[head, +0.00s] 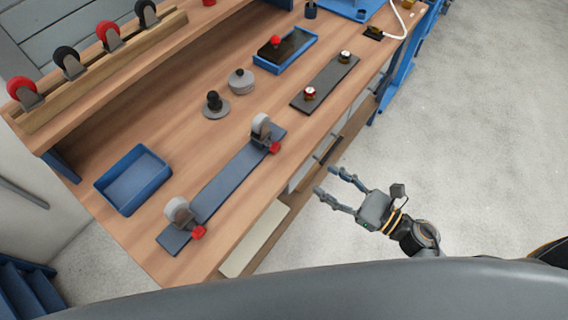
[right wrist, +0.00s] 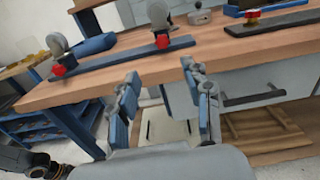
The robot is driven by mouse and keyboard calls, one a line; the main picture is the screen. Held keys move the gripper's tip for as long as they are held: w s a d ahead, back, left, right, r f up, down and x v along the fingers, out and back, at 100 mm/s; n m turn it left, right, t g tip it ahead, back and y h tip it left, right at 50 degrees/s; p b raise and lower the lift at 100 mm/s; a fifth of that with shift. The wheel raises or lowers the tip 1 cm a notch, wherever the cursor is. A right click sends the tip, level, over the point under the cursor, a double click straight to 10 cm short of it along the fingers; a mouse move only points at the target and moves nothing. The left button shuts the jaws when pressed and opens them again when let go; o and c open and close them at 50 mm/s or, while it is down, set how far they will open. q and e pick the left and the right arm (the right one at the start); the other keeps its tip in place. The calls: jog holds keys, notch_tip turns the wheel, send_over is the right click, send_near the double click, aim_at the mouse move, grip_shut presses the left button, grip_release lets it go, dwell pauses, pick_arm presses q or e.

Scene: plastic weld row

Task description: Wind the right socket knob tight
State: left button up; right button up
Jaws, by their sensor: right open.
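A long blue-grey bar (head: 225,190) lies along the front of the wooden bench and carries two grey sockets, each with a red knob. The right socket (head: 262,128) has its red knob (head: 274,147) facing the bench's front edge; this knob also shows in the right wrist view (right wrist: 162,42). The left socket (head: 178,211) has a similar red knob (head: 199,232), also seen in the right wrist view (right wrist: 58,70). My right gripper (head: 326,181) is open and empty, off the bench's front edge, to the right of and apart from the right knob. My left gripper's fingers do not show.
A blue tray (head: 107,187) sits behind the bar's left end. Grey round parts (head: 241,86) stand behind it. A dark plate (head: 339,79) with two knobs lies farther right. The floor in front is clear.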

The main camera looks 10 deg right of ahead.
aim_at(277, 149)
jog(key=p+x, duration=0.3)
jog(key=x, duration=0.9)
jog(key=shift+w+p, duration=0.15)
jog(key=shift+p, duration=0.25)
jog(key=shift+w+a+f, duration=0.1)
jog(key=shift+w+a, duration=0.35)
jog(key=shift+w, duration=0.05)
jog(key=shift+c, duration=0.4)
grip_shut()
